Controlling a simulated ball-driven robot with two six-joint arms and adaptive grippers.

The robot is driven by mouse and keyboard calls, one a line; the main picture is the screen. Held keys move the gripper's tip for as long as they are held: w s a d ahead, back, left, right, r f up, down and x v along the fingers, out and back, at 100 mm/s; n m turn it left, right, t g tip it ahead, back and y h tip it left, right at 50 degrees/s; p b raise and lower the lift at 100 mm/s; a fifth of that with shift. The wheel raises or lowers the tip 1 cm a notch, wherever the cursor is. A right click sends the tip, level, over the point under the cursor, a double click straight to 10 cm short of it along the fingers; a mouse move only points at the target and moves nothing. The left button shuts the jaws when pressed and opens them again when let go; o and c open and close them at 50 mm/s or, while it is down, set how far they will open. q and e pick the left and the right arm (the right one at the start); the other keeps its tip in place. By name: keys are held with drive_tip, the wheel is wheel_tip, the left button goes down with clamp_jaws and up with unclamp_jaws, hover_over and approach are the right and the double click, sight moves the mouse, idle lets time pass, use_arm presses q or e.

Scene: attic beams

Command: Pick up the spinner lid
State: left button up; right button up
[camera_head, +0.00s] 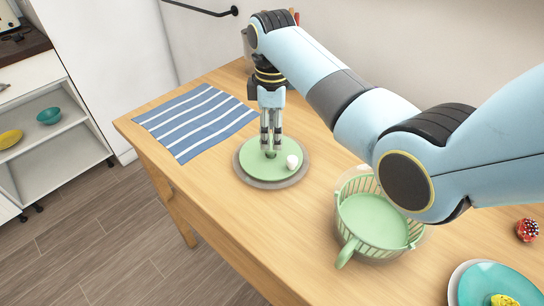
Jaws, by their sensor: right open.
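The spinner lid (255,168), a flat green disc with a pale grey rim, lies on the wooden table. My right gripper (271,146) points down over its middle. Its two fingers are open and stand on either side of a small green knob, partly hidden between them. I cannot tell whether they touch it. A small white rounded piece sits beside the fingers, on the right of the disc (292,161). The salad spinner bowl (345,247) with its green slotted basket stands to the right, without a lid on it. My left gripper is not in view.
A blue and white striped cloth (196,119) lies at the table's left. A teal plate (490,284) with yellow food is at lower right, near a red spotted item (527,230). My right arm spans above the table's right side.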

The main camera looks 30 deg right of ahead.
sight(271, 147)
wheel_tip(271, 147, down, 5)
drive_tip(key=shift+w+f, duration=0.1)
drive_tip(key=shift+w, duration=0.05)
clamp_jaws()
idle(0.4)
